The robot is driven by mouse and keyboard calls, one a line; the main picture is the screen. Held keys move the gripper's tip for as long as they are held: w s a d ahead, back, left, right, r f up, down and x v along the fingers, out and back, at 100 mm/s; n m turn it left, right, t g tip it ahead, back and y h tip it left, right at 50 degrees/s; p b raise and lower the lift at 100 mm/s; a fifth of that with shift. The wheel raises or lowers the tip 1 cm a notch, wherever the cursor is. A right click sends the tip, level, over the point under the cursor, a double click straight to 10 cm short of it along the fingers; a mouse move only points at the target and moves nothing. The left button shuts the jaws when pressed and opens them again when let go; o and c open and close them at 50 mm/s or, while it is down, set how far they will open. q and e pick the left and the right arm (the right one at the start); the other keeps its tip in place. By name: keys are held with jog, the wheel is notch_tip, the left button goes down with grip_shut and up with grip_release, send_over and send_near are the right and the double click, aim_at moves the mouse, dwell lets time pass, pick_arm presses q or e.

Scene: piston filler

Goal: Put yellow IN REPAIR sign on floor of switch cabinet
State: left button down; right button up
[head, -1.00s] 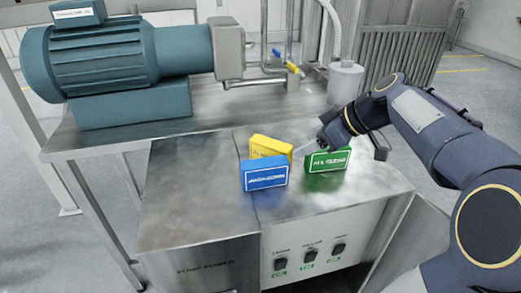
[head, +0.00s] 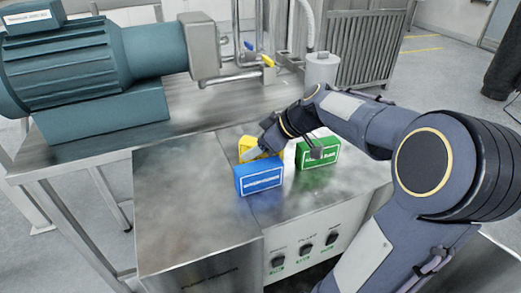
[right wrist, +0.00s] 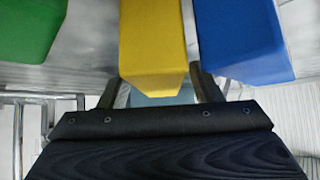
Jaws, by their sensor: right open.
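The yellow sign (head: 246,143) stands on the steel cabinet top, partly hidden behind my right gripper and the blue sign; its text is not readable. My right gripper (head: 254,153) is at the yellow sign, pointing left. In the right wrist view its two open fingers (right wrist: 157,88) lie either side of the near end of the yellow sign (right wrist: 155,45); I cannot tell if they touch it. The steel cabinet (head: 180,215) has a front panel with switches (head: 306,250). Its inside floor is not visible. My left gripper is not in view.
A blue sign (head: 259,178) stands close in front of the yellow one, and a green sign (head: 318,152) stands to its right. A teal motor (head: 100,65) sits behind on the steel table. The left part of the cabinet top is clear.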

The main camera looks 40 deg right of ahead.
jog(key=shift+w+a+f, duration=0.2)
jog(key=shift+w+f, duration=0.1)
jog(key=shift+f, duration=0.15)
jog(key=c, duration=1.2)
